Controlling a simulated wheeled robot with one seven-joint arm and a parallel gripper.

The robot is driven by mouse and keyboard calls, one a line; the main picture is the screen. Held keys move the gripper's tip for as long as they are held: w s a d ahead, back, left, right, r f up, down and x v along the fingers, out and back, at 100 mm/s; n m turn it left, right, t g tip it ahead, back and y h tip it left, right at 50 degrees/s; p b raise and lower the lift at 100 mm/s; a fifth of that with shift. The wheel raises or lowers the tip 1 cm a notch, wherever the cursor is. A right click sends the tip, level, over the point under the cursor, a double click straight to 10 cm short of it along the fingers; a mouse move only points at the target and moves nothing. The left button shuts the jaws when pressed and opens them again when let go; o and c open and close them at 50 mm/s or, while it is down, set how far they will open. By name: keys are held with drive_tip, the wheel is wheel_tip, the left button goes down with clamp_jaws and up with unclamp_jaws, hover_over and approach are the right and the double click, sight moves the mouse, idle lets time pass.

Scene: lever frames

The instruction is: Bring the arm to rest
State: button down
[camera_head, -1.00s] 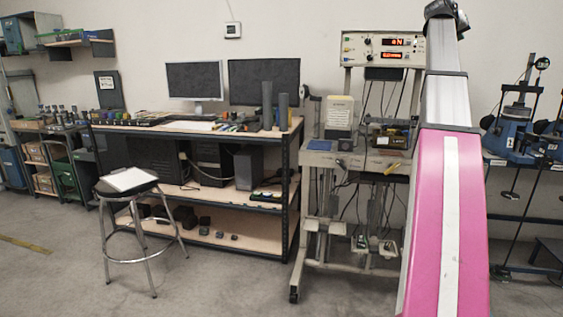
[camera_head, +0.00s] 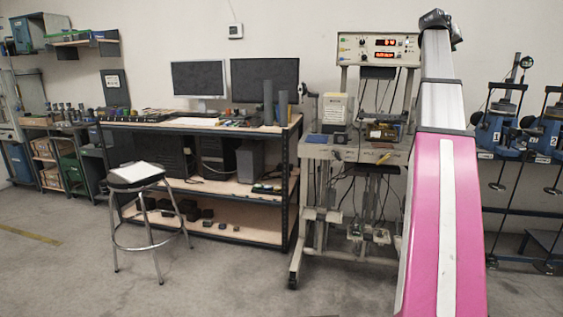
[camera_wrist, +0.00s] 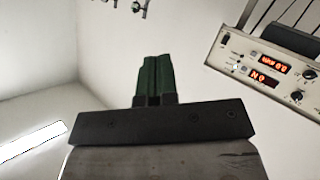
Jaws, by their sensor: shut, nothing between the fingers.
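My arm (camera_head: 446,205), pink with a white stripe and a grey upper section, stands raised at the right of the head view. Its dark upper joint (camera_head: 437,19) is near the top edge, and my gripper cannot be made out there. In the wrist view my gripper (camera_wrist: 152,65) shows two green fingers side by side, shut with nothing between them. They point up the picture toward the pale wall and ceiling and touch nothing. The instrument panel with red digits (camera_wrist: 262,75) is at the right of that view, apart from the fingers.
A wheeled trolley (camera_head: 327,152) with the instrument panel (camera_head: 351,51) stands just left of my arm. Blue numbered devices (camera_head: 494,128) are on a rack at the right. A workbench (camera_head: 288,160) and a stool (camera_head: 137,173) stand left. The front floor is clear.

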drive_tip(key=a+f+n+g+y, duration=0.15)
drive_tip(key=a+f, duration=0.55)
drive_tip(key=f, duration=0.9)
drive_tip(key=w+a+f+n+y, duration=0.1)
drive_tip(key=a+f+y, duration=0.2)
drive_tip(key=a+f, duration=0.8)
drive_tip(key=a+f+n+g+y, duration=0.1)
drive_tip(key=a+f+y, duration=0.1)
drive_tip(key=f, duration=1.8)
drive_tip(key=s+a+f+g+y, duration=0.1)
drive_tip(key=s+a+f, duration=0.6)
drive_tip(key=f, duration=0.4)
drive_tip(key=s+a+f+n+g+y, duration=0.1)
drive_tip(key=s+a+f+g+y, duration=0.1)
drive_tip(key=s+a+f, duration=0.6)
drive_tip(key=s+a+f+n+g+y, duration=0.1)
drive_tip(key=s+a+f+g+y, duration=0.1)
drive_tip(key=s+a+f, duration=0.5)
drive_tip(key=s+f, duration=0.3)
drive_tip(key=f, duration=0.4)
drive_tip(key=shift+a+f, duration=0.15)
drive_tip(key=shift+f, duration=0.05)
drive_tip(key=shift+s+g, duration=0.1)
drive_tip(key=shift+g, duration=0.15)
